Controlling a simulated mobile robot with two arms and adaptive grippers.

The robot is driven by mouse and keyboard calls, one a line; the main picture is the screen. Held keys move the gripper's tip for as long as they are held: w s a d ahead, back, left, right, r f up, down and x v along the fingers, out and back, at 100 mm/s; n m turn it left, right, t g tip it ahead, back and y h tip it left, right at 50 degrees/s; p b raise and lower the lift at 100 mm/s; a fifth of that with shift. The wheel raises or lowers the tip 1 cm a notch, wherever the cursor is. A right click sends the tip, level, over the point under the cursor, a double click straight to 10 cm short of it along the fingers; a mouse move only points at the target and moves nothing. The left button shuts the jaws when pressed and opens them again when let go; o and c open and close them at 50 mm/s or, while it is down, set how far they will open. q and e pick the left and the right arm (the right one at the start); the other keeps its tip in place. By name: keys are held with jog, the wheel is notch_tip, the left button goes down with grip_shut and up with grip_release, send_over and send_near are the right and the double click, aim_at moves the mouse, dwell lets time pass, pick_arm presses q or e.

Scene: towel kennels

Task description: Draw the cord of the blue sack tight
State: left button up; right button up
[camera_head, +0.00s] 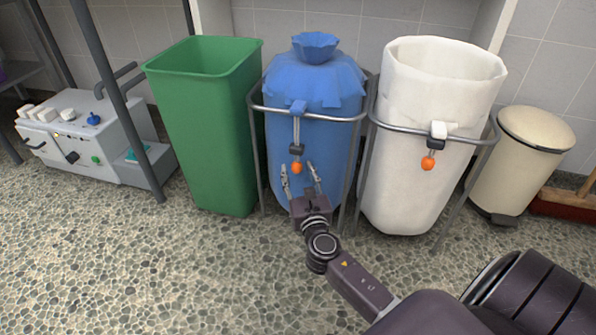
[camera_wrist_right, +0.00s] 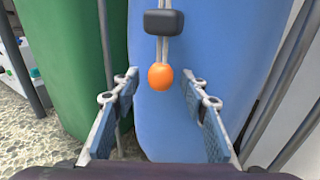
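The blue sack (camera_head: 318,85) hangs in a grey metal frame, its neck gathered into a ruffled top. Its cord comes out of a blue tab at the front rim and passes through a dark cord stop (camera_head: 296,149) to an orange ball (camera_head: 296,167). My right gripper (camera_head: 300,172) is open in front of the sack, just below the ball. In the right wrist view the orange ball (camera_wrist_right: 161,77) hangs between and beyond the open fingers, with the dark cord stop (camera_wrist_right: 164,22) above it. I see no contact with the ball. My left gripper is not in view.
A green bin (camera_head: 205,130) stands close on the left. A white sack (camera_head: 425,90) in a similar frame, with its own orange ball (camera_head: 428,163), stands on the right. A cream pedal bin (camera_head: 520,165) is farther right. The pebbled floor in front is clear.

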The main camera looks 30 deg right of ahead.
jog(key=shift+r, duration=0.1)
jog(key=v, duration=1.2)
dwell(0.4)
